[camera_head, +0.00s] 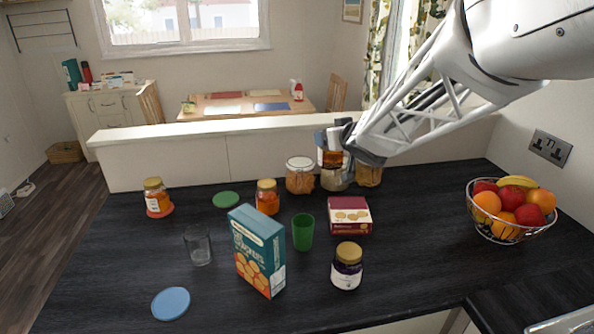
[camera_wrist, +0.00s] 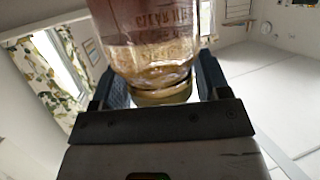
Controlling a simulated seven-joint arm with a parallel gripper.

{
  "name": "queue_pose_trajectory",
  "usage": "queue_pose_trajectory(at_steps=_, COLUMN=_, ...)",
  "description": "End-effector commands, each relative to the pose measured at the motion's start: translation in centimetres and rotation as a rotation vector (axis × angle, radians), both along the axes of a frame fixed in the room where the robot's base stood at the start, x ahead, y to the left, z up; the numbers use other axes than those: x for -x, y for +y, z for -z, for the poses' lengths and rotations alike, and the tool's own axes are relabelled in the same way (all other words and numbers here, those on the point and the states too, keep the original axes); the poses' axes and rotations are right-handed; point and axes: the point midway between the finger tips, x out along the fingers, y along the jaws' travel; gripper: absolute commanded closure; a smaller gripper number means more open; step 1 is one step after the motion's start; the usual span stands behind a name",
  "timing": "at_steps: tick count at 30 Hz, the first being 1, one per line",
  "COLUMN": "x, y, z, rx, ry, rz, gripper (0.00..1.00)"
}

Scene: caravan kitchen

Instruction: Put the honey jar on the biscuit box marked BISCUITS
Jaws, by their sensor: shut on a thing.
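My gripper (camera_head: 334,143) is shut on the honey jar (camera_head: 333,158), held up at the back of the counter, in front of or above the storage jars. In the wrist view the honey jar (camera_wrist: 150,45) is clear glass with amber contents and "CLEAR H…" lettering; its narrow end is between the fingers (camera_wrist: 160,95). A low dark red box (camera_head: 349,216) with round biscuits pictured on it lies flat on the counter, to the right of the green cup. Its lettering is too small to read. Its top is bare, and my gripper is beyond it, apart from it.
A tall teal crackers box (camera_head: 257,250), green cup (camera_head: 303,232), dark gold-lidded jar (camera_head: 346,266) and orange jar (camera_head: 267,197) stand around the red box. Storage jars (camera_head: 300,176) line the back. A fruit basket (camera_head: 510,210) is at right; counter between is clear.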

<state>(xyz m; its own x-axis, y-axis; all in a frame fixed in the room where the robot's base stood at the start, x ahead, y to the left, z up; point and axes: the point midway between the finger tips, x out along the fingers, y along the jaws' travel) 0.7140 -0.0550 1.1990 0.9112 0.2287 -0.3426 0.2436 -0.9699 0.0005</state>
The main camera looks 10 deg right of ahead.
Motion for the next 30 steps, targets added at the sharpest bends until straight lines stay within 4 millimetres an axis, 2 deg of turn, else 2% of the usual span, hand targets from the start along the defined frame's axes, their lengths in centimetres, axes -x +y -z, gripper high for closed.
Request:
queue_pose_trajectory(at_steps=1, x=0.2, y=-1.3, z=-0.1, rx=0.000, ry=-0.001, rz=0.020, gripper=0.68)
queue_pose_trajectory(at_steps=6, x=0.7, y=-4.2, z=0.0, rx=0.000, ry=-0.001, rz=0.067, gripper=0.68)
queue_pose_trajectory(at_steps=13, x=1.3, y=-6.7, z=0.0, rx=0.000, ry=0.000, rz=0.108, gripper=0.68)
queue_pose_trajectory(at_steps=22, x=1.3, y=-6.6, z=4.2, rx=-0.001, ry=0.001, rz=0.105, gripper=0.68)
queue_pose_trajectory(at_steps=30, x=1.3, y=-6.5, z=5.0, rx=0.000, ry=-0.001, rz=0.104, gripper=0.68)
